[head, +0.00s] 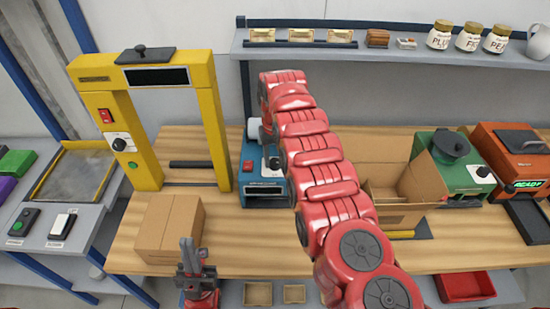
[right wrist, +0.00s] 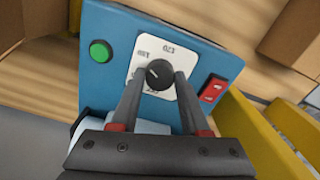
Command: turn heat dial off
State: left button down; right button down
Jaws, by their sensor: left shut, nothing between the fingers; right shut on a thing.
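A blue machine (head: 262,185) stands on the wooden bench, partly hidden behind my right arm. In the right wrist view its blue panel (right wrist: 110,45) carries a round black dial (right wrist: 159,74) on a white plate with small lettering, too blurred to read surely. My right gripper (right wrist: 160,82) is shut on this dial, one finger on each side. The light pointer line on the dial slants. In the head view the right gripper is hidden by the arm. My left gripper (head: 193,258) is shut and empty, low in front of the bench, near a cardboard box.
The panel also has a green button (right wrist: 100,51) and a red switch (right wrist: 213,88). A yellow frame machine (head: 145,175) stands left, the closed cardboard box (head: 168,228) before it. An open carton (head: 400,185), green machine (head: 455,175) and orange machine (head: 510,150) stand right.

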jog(key=shift+f+n+b, duration=0.1)
jog(key=shift+n+b, duration=0.4)
jog(key=shift+b, duration=0.25)
jog(key=n+b, duration=0.3)
jog(key=shift+d+f+b, duration=0.1)
jog(key=shift+f+b, duration=0.05)
jog(key=shift+b, duration=0.2)
jog(key=shift+n+b, duration=0.35)
jog(key=shift+n, duration=0.55)
jog(key=shift+r+n, duration=0.3)
jog(key=shift+n, duration=0.7)
jog(key=n+p, duration=0.1)
jog(key=n, duration=0.1)
jog(key=shift+n, duration=0.3)
jog(key=n, duration=0.3)
jog(key=shift+n+p, duration=0.3)
jog(key=shift+p, duration=0.05)
jog(key=n, duration=0.9)
jog(key=shift+n, duration=0.4)
